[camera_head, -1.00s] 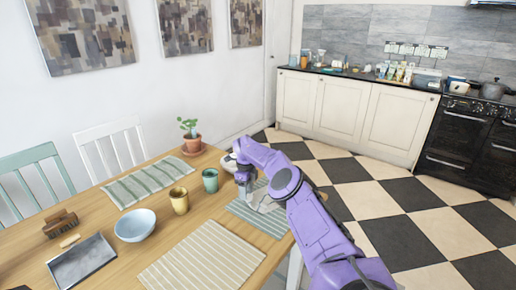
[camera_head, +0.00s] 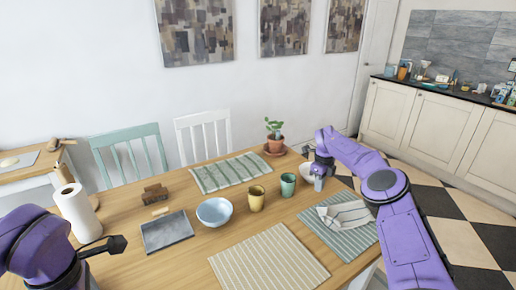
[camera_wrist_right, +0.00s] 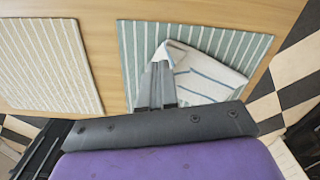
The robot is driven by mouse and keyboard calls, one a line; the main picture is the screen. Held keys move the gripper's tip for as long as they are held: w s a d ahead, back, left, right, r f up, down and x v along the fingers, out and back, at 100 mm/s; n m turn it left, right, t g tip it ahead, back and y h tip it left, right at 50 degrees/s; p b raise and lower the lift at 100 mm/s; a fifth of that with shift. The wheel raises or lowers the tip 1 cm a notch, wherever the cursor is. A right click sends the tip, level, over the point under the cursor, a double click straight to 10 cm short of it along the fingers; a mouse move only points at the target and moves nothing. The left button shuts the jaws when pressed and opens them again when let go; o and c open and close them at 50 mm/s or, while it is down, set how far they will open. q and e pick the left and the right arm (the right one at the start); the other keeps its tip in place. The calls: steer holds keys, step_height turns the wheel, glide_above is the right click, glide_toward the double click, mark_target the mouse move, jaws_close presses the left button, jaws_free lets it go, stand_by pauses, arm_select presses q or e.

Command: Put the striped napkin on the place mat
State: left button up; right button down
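The striped napkin (camera_head: 345,214) is white with thin dark stripes and lies crumpled over the green striped mat (camera_head: 330,241) at the table's right end. It also shows in the right wrist view (camera_wrist_right: 210,78), with its folds rising to the fingertips. My right gripper (camera_wrist_right: 160,68) has its fingers close together at the napkin's left fold and appears shut on it; in the head view the gripper (camera_head: 318,184) is partly hidden by its arm. A beige striped mat (camera_head: 268,262) lies bare at the front. My left gripper (camera_head: 118,244) is at the left edge, away from the napkin.
A yellow cup (camera_head: 256,198), a green cup (camera_head: 288,184), a blue bowl (camera_head: 214,211) and a grey tray (camera_head: 166,232) stand mid-table. Another green striped mat (camera_head: 230,172) lies behind. A potted plant (camera_head: 275,143) and a paper roll (camera_head: 77,213) stand nearby.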

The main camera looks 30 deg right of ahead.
glide_above(326, 213)
step_height(326, 213, down, 5)
steer(key=shift+s+r, duration=0.1)
steer(key=shift+s, duration=0.05)
steer(key=shift+f, duration=0.55)
steer(key=shift+f+b, duration=0.25)
steer(key=shift+b, duration=0.15)
step_height(326, 213, down, 4)
steer(key=b, duration=0.4)
steer(key=shift+r, duration=0.35)
steer(key=shift+r, duration=0.1)
